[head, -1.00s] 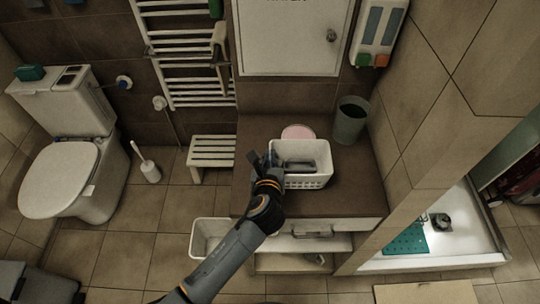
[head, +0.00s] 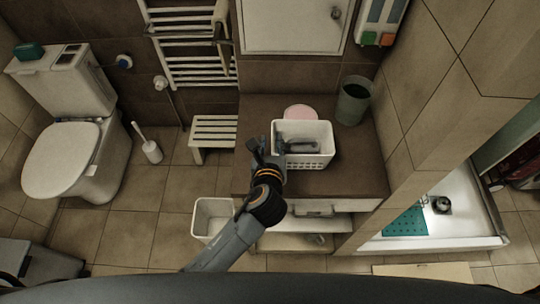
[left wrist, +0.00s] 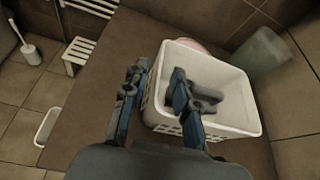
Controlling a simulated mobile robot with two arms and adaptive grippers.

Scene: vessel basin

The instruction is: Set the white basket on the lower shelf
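The white basket (head: 309,161) stands upright on the brown top of a low cabinet (head: 350,180) and holds a dark grey item (left wrist: 206,100). My left gripper (head: 266,146) is at the basket's left end. In the left wrist view its fingers (left wrist: 156,92) are apart, one outside the basket's left wall and one over its inside, with the wall (left wrist: 155,100) between them. I cannot tell whether either finger touches it. A lower shelf (head: 290,242) shows under the cabinet's drawer, partly hidden by my left arm. My right gripper is not in view.
A pink round thing (head: 300,112) and a grey-green bin (head: 353,101) stand behind the basket. A second white container (head: 208,216) is on the floor left of the cabinet. A small item (head: 317,239) lies on the shelf's right part. A slatted stool (head: 213,132) stands at left.

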